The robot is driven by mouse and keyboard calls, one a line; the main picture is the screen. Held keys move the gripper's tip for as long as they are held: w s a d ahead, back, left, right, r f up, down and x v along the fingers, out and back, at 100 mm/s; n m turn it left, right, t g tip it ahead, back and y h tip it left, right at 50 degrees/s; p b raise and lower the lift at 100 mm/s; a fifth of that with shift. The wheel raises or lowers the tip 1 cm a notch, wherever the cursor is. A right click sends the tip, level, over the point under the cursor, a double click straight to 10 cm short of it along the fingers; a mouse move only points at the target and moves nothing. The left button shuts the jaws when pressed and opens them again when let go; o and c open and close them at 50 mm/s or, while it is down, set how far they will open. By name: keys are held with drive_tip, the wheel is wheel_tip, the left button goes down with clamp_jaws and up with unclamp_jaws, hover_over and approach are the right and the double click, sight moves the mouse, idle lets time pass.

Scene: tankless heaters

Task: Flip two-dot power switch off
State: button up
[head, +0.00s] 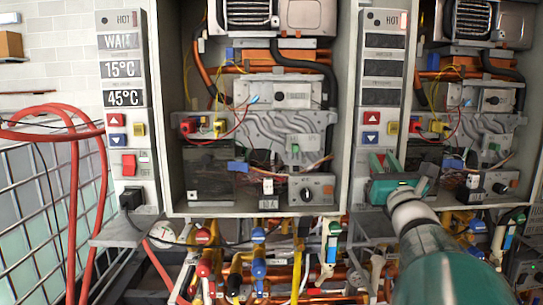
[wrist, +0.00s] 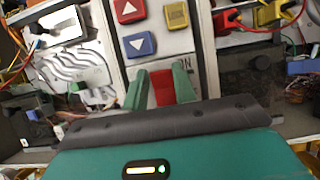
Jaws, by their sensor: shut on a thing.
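My gripper (wrist: 160,84) has its two green fingers on either side of a red rocker switch (wrist: 162,90) and is shut on it. In the head view my gripper (head: 384,162) is at the lower part of the right heater's control panel (head: 382,98). The fingers hide most of that switch there. The dark palm hides the panel below the switch in the wrist view. Lettering beside the switch ends in "ON". The dots marking this panel are too small to count. The panel's displays are dark.
Above the switch are a red up button (wrist: 128,10), a blue down button (wrist: 140,45) and a yellow button (wrist: 177,15). The left heater's panel (head: 123,70) shows WAIT, 15°C and 45°C, with its own red switch (head: 129,165). Pipes and valves (head: 258,250) run below.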

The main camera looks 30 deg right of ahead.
drive_tip(key=shift+f+t+h, duration=0.2)
drive_tip(key=shift+t+h, duration=0.1)
drive_tip(key=shift+t, duration=0.1)
drive_tip(key=shift+c, duration=0.2)
drive_tip(key=o, duration=1)
drive_tip(key=shift+w, duration=0.1)
drive_tip(key=v, duration=1.4)
